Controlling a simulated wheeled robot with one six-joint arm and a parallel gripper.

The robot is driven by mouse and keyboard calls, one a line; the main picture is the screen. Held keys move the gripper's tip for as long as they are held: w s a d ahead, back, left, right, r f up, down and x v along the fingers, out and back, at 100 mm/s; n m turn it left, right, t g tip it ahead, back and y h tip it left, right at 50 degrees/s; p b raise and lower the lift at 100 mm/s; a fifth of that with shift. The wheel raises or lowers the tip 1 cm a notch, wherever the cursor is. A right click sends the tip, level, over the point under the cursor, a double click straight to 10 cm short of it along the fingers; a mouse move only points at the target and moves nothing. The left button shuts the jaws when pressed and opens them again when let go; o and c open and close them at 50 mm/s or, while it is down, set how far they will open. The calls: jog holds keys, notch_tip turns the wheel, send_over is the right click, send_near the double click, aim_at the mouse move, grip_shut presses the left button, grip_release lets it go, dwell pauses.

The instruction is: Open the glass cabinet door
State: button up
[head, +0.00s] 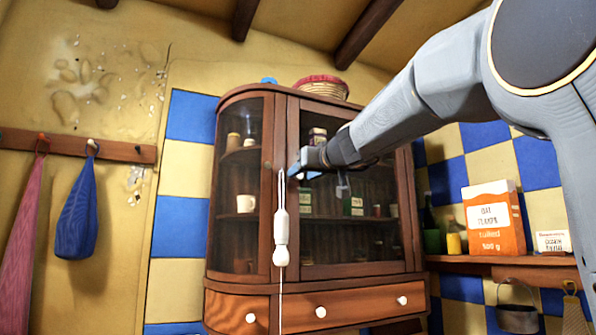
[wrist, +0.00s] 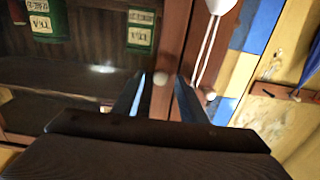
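The glass cabinet (head: 283,200) is dark wood with a curved left pane and a wide front glass door (head: 345,235). Both look shut. My gripper (head: 296,172) is at the wooden frame along the door's left side. In the wrist view my gripper (wrist: 160,95) is open, its two blue-grey fingers apart. A small pale round knob (wrist: 160,77) on the wooden frame shows between the fingertips; I cannot tell whether they touch it. In the head view my gripper hides this spot.
A white pull handle (head: 281,238) on a cord hangs in front of the cabinet, close beside my gripper; its cords (wrist: 206,50) show in the wrist view. Drawers with white knobs (head: 320,312) are below. A basket (head: 322,88) sits on top. Right, a shelf holds an oat box (head: 494,218).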

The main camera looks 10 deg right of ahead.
jog(key=shift+w+a, duration=0.15)
jog(key=shift+w, duration=0.4)
grip_shut()
jog(key=shift+s, duration=0.1)
